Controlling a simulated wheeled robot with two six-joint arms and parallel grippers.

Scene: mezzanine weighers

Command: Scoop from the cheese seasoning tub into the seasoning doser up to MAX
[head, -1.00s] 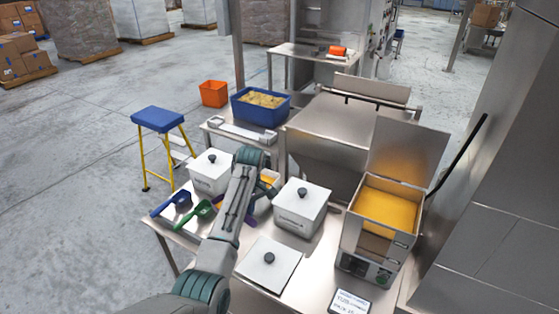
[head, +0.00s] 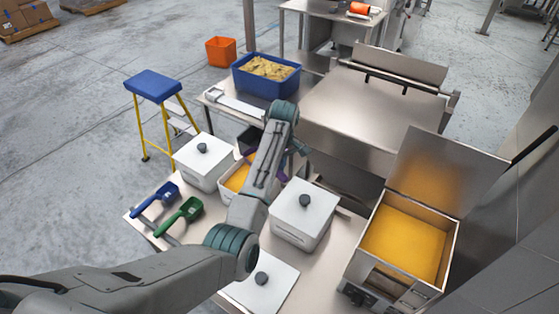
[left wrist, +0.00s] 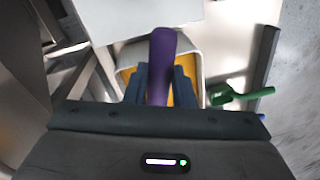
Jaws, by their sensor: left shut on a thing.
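My left gripper (left wrist: 160,78) is shut on the handle of the purple scoop (left wrist: 162,50). In the head view my arm covers most of the gripper, and a bit of purple scoop (head: 297,146) shows beside it. The scoop's bowl is hidden. The open cheese seasoning tub (head: 225,186) holds yellow powder and stands left of my forearm; it also shows behind the scoop in the left wrist view (left wrist: 197,58). The seasoning doser (head: 452,262) at the right has its lid up and holds a broad bed of orange-yellow powder. No MAX mark is readable.
White lidded tubs (head: 204,160) and (head: 303,214) flank the open tub. A loose white lid (head: 275,292) lies at the front. Blue (head: 155,203) and green (head: 178,220) scoops lie at the left. A blue bin (head: 266,86) stands behind.

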